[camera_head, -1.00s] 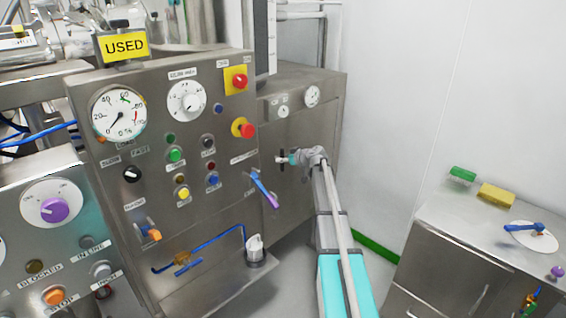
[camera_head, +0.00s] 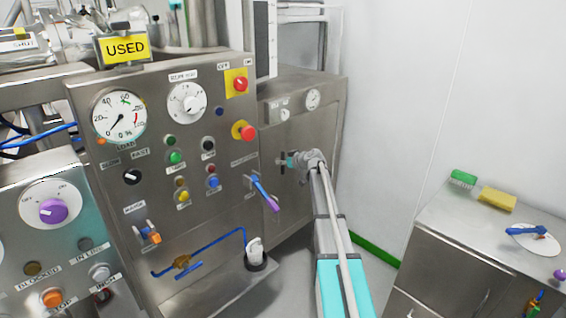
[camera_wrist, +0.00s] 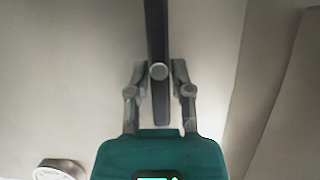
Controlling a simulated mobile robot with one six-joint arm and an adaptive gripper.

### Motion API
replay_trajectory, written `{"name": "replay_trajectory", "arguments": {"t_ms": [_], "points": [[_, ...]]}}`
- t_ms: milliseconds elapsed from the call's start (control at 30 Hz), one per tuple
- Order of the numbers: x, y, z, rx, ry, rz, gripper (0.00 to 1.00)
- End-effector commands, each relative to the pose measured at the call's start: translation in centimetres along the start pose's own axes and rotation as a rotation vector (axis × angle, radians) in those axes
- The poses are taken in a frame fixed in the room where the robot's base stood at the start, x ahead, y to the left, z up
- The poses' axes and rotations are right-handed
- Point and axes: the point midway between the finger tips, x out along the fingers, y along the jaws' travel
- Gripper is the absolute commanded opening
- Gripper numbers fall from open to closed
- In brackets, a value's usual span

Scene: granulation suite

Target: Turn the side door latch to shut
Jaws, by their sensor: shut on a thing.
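The side door latch is a dark bar handle (camera_wrist: 157,30) that runs up and down in the wrist view, with a round grey end (camera_wrist: 158,71) on it. My gripper (camera_wrist: 158,78) has one finger on each side of the bar and is shut on it. In the head view my gripper (camera_head: 291,160) is at the side door (camera_head: 300,125) of the steel cabinet, right of the control panel. Only a small dark piece of the latch (camera_head: 281,161) shows there; my gripper and wrist hide the rest.
The control panel (camera_head: 105,185) with buttons, dials and a purple-tipped lever (camera_head: 264,192) stands left of my arm. A steel bench (camera_head: 440,225) with a green block (camera_head: 463,178) and a yellow block (camera_head: 497,199) is at the right. A white wall (camera_head: 395,110) is behind.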

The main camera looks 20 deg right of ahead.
Motion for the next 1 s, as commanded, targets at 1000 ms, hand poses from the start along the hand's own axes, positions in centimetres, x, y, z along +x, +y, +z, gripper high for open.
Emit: {"name": "replay_trajectory", "arguments": {"t_ms": [1000], "points": [[0.18,0.77,0.43,0.461,0.001,-0.191,0.0]]}}
